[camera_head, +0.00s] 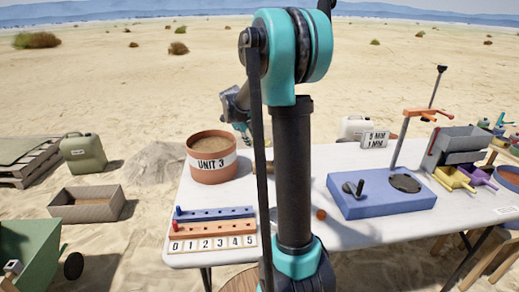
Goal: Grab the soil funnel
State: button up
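I cannot pick out the soil funnel with certainty. A grey, slanted hopper-like box (456,146) stands at the table's right end, above yellow and purple trays. A blue block (385,205) on the table bears a dark round disc (405,183), a small black scoop-like piece (352,188) and a post with an orange top. My arm rises through the middle of the view and hides part of the table. What seems to be my gripper (239,122) is partly hidden behind the arm, and its fingers are too small to read.
The white table (330,157) holds a "UNIT 3" soil bucket (212,160), numbered peg rails (212,229), a small orange ball (321,214) and a "5 MM / 1 MM" sign (374,139). A crate (88,204), a jerrycan (83,153) and a green cart (28,252) stand left on sand.

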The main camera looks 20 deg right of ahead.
aim_at(260, 149)
jog(key=shift+d+x, duration=0.1)
jog(key=shift+x, duration=1.35)
jog(key=shift+d+x, duration=0.15)
jog(key=shift+x, duration=1.25)
jog(key=shift+c, duration=0.3)
jog(key=shift+r, duration=0.1)
grip_shut()
